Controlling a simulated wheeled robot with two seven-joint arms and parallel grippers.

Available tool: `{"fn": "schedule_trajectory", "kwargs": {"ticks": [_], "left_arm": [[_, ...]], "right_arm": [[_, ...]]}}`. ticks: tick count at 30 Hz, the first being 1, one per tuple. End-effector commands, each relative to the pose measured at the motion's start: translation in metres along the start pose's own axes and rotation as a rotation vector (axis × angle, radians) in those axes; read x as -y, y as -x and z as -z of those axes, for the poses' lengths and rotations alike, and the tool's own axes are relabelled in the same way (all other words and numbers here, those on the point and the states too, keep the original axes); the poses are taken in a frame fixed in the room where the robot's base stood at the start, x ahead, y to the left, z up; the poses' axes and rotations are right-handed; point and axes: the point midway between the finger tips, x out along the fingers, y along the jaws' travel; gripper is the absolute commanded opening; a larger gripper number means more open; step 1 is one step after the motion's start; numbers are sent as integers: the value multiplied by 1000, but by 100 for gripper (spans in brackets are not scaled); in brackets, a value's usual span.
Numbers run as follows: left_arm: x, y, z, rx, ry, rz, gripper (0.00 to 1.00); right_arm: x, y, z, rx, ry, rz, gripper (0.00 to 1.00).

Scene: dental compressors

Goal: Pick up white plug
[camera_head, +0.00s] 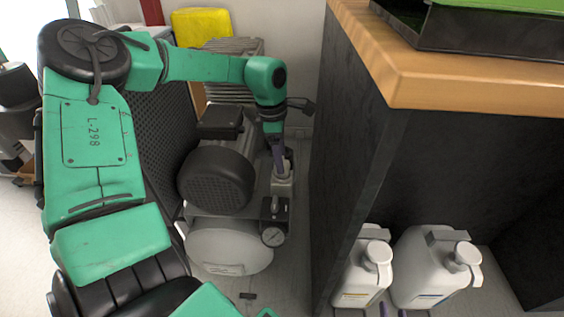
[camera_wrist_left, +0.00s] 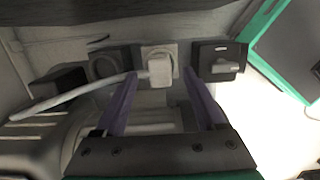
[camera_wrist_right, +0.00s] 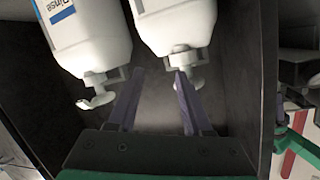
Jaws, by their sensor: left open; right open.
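A white plug (camera_wrist_left: 159,74) sits in a light square wall socket (camera_wrist_left: 168,49) in the left wrist view, with a pale cable running off to the left. My left gripper (camera_wrist_left: 159,80) is open, its two purple fingers on either side of the plug in this view; I cannot tell whether they touch it. In the head view my left gripper (camera_head: 280,158) reaches down behind the compressor, and I cannot make out the plug there.
The compressor's white tank (camera_head: 228,248), black motor (camera_head: 215,181) and gauge (camera_head: 272,236) stand near my left arm. A dark cabinet with a wooden top (camera_head: 445,80) is on the right, with two white bottles (camera_head: 362,272) inside. Dark sockets (camera_wrist_left: 218,61) flank the white one.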

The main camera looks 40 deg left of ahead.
Motion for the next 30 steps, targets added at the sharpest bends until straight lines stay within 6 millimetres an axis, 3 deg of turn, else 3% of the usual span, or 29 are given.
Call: {"fn": "schedule_trajectory", "kwargs": {"ticks": [13,18,23,24,28,30], "left_arm": [[0,-25,0,-1,0,0,72],[0,-28,-1,0,0,-1,72],[0,-28,-1,0,0,-1,72],[0,-28,-1,0,0,-1,69],[0,-28,-1,0,0,0,19],[0,-28,-1,0,0,0,0]], "right_arm": [[5,-31,116,-320,94,37,50],[8,-32,138,-377,109,45,50],[8,-32,138,-378,110,45,50],[8,-32,138,-378,110,45,50],[8,-32,138,-377,109,45,50],[8,-32,138,-377,109,45,50]]}}
